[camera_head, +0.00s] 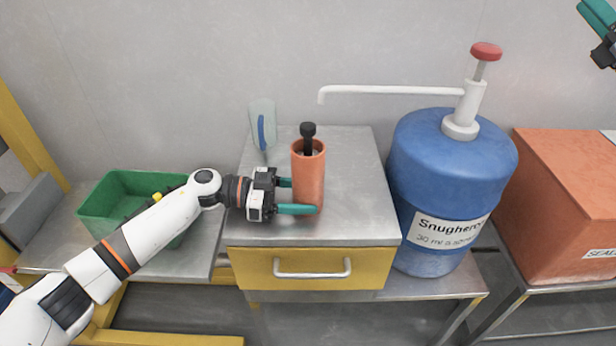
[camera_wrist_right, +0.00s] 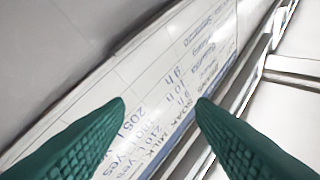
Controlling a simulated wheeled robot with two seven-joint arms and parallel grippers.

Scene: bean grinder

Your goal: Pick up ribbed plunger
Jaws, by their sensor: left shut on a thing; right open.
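An orange-brown cylinder (camera_head: 309,175) stands upright on the metal top of a small cabinet. A black plunger (camera_head: 308,138) with a knob at its top sticks up out of the cylinder's open mouth; its lower part is hidden inside. My left gripper (camera_head: 300,196) comes in from the left and is shut on the cylinder, its teal fingers low on the cylinder's sides. My right gripper (camera_wrist_right: 162,103) is open and empty in the right wrist view, in front of a whiteboard with blue writing. Part of it shows at the top right of the head view.
The cabinet (camera_head: 355,222) has a yellow drawer (camera_head: 312,268). A blue drum (camera_head: 452,165) with a white pump spout stands to its right, and an orange box (camera_head: 565,195) farther right. A green bin (camera_head: 105,205) is at left. A pale scoop-like tool (camera_head: 262,117) stands behind the gripper.

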